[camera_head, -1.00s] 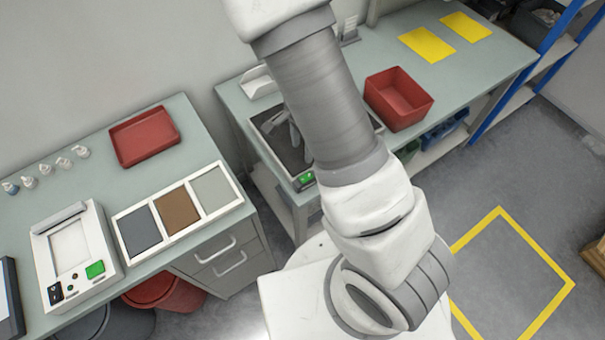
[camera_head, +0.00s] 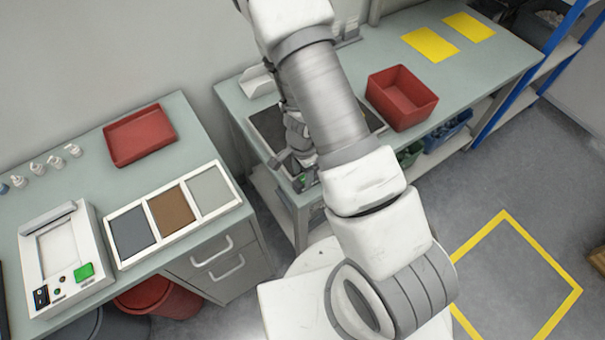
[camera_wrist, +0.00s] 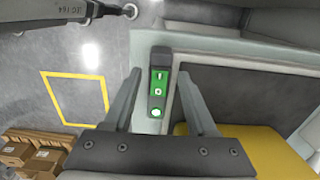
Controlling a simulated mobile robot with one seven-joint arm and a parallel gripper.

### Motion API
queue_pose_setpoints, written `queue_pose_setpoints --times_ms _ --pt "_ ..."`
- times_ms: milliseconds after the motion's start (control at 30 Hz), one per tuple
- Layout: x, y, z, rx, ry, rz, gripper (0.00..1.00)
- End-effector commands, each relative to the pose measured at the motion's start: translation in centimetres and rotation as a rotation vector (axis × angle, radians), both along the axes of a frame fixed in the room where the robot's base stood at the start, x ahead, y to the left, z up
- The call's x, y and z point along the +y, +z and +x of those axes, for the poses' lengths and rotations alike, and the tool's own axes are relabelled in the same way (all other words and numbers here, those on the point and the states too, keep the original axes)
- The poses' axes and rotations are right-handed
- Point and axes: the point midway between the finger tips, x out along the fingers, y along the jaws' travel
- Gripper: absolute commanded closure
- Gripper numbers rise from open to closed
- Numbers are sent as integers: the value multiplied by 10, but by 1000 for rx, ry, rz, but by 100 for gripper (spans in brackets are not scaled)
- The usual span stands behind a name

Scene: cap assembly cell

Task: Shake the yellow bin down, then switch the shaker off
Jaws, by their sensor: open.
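The shaker shows as a dark plate (camera_head: 268,124) in a light frame on the far bench, partly hidden by my arm. Its control panel (camera_wrist: 158,82), with a lit green face and small white marks, is at the plate's corner. My gripper (camera_wrist: 159,75) is open and empty, with one finger on each side of the panel in the wrist view. Whether a finger touches it I cannot tell. In the head view my gripper (camera_head: 301,160) is low over the shaker's front edge. A yellow surface (camera_wrist: 262,152), probably the yellow bin, lies on the dark plate, mostly cut off behind the gripper.
A red bin (camera_head: 401,98) stands right of the shaker, with yellow mats (camera_head: 430,45) behind it. The left bench holds a red tray (camera_head: 139,135), a three-panel tray (camera_head: 120,262) and a white device (camera_head: 98,290). Floor inside the yellow outline (camera_head: 505,213) is clear.

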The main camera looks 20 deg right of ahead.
Motion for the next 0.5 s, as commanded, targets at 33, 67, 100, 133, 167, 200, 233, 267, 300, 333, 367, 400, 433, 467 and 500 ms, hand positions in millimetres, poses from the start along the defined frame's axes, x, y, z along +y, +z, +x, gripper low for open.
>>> queue_pose_setpoints --times_ms 33,67,100,133,167,200,233,267,300,333,367,400,433,467,500 --pt "0 0 0 0 0 0 43" --pt "0 0 0 0 0 0 43" --pt "0 0 0 0 0 0 44" --pt "0 0 0 0 0 0 50" --pt "0 0 0 0 0 0 55" --pt "0 0 0 0 0 0 62" --pt "0 0 0 0 0 0 68" --pt "0 0 0 0 0 0 73" --pt "0 0 0 0 0 0 80" --pt "0 0 0 0 0 0 86" --pt "0 0 0 0 0 0 91" --pt "0 0 0 0 0 0 98" --pt "0 0 0 0 0 0 100" --pt "0 0 0 0 0 0 100" --pt "0 1 0 0 0 0 100"
